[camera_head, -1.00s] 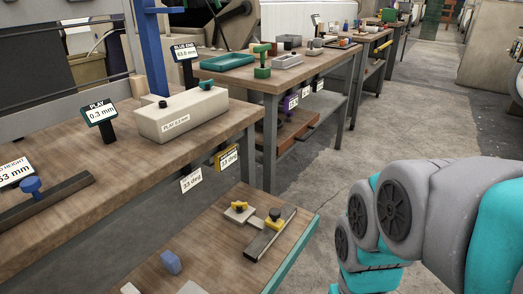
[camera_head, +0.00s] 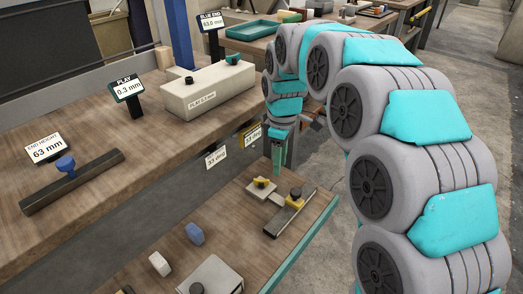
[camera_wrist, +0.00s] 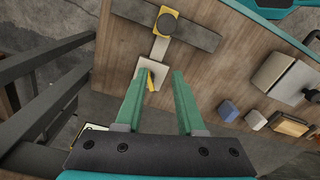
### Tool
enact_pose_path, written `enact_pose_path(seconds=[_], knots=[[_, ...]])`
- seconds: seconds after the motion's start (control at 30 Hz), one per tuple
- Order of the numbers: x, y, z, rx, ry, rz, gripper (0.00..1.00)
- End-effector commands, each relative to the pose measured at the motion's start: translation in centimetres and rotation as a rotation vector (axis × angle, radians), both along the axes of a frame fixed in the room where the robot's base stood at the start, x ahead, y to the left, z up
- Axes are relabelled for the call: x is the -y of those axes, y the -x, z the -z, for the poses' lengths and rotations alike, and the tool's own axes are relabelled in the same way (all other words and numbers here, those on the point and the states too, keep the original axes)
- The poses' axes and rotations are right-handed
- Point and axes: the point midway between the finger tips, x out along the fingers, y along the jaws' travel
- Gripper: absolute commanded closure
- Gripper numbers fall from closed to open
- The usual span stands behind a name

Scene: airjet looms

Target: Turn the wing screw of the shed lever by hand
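On the lower wooden table a dark bar (camera_head: 291,213) carries a yellow piece with a dark round knob (camera_head: 296,193). A pale link runs from it to a pale plate (camera_head: 254,191) with a small yellow wing-like piece (camera_head: 262,182). I cannot tell for sure which of these is the wing screw. In the wrist view the knob (camera_wrist: 167,24) is at the top, and the yellow wing-like piece (camera_wrist: 151,80) lies between the fingertips in the picture. My gripper (camera_wrist: 159,73) is open and empty, pointing down. In the head view its green fingers (camera_head: 277,158) appear above the plate, apparently not touching.
A blue block (camera_head: 194,234), a white block (camera_head: 159,264) and a grey box (camera_head: 214,277) stand nearer on the lower table. The upper bench (camera_head: 120,139) has hanging tags (camera_head: 216,156) at its edge, close beside my gripper. It carries a long pale block (camera_head: 207,92).

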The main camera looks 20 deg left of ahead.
Motion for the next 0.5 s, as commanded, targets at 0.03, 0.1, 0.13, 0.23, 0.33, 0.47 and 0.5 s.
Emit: enact_pose_path(seconds=[0.03, 0.1, 0.13, 0.23, 0.33, 0.47, 0.5], knots=[[-1.6, -0.6, 0.2, 0.003, -0.001, -0.048, 0.62], [-3.3, -1.3, 0.5, 0.011, -0.003, -0.103, 0.62], [-3.8, -1.5, 0.7, 0.012, -0.003, -0.122, 0.62], [-5.1, -1.9, 1.0, 0.018, -0.004, -0.166, 0.62], [-5.7, -2.1, 1.2, 0.021, -0.006, -0.187, 0.62], [-5.7, -2.1, 1.9, 0.020, -0.005, -0.190, 0.62], [-5.7, -2.1, 2.2, 0.018, -0.004, -0.189, 0.62]])
